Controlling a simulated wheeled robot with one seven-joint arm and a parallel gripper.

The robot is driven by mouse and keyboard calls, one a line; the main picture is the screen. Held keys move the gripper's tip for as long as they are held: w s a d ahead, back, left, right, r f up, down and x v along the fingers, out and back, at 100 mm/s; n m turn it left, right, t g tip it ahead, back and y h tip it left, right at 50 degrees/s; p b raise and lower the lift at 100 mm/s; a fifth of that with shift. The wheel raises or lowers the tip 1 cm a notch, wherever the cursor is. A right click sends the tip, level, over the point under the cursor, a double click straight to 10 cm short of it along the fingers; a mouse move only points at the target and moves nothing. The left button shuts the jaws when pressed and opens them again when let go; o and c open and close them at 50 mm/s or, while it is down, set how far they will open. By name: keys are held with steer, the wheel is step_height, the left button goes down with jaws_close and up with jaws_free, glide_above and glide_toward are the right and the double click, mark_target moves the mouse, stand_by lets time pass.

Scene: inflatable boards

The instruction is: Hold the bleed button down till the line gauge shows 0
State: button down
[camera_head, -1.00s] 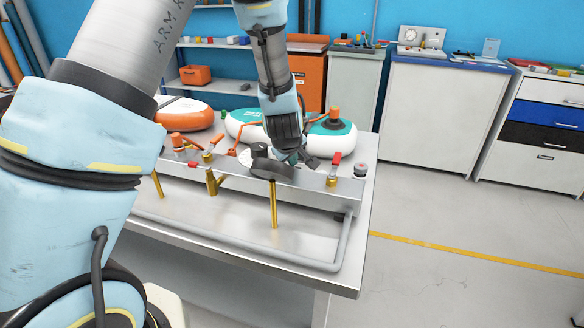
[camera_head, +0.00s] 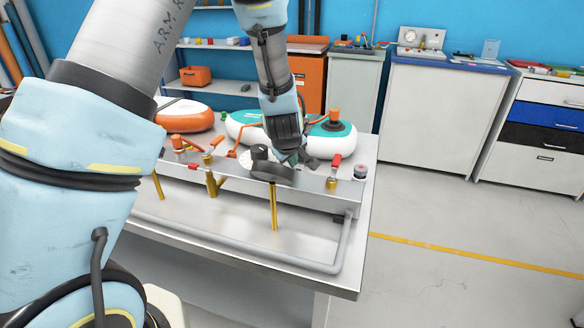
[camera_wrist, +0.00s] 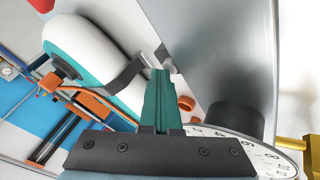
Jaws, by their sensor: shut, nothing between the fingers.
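My gripper (camera_head: 290,158) is over the right part of the metal manifold box on the bench. In the wrist view its teal fingers (camera_wrist: 160,78) are shut together with nothing between them. A white numbered dial (camera_wrist: 240,148) lies beside the fingers, partly hidden by my gripper and a dark cylinder (camera_wrist: 237,118); I cannot read its value. A small orange-red round part (camera_wrist: 186,103) sits right by the fingers; I cannot tell whether it is the bleed button or whether they touch. A red-topped round fitting (camera_head: 360,170) stands at the box's right end, apart from my gripper.
Inflatable boards (camera_head: 246,120) lie behind the box. Red-handled and brass valves (camera_head: 211,184) and an orange fitting (camera_head: 182,144) stand along it. A grey pipe (camera_head: 260,258) runs along the bench front (camera_head: 230,236). Cabinets (camera_head: 436,115) stand behind; floor at right is clear.

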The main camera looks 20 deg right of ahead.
steer(key=shift+r+p, duration=0.4)
steer(key=shift+r, duration=0.3)
step_height(320, 180, up, 5)
steer(key=p, duration=0.4)
stand_by(0.4)
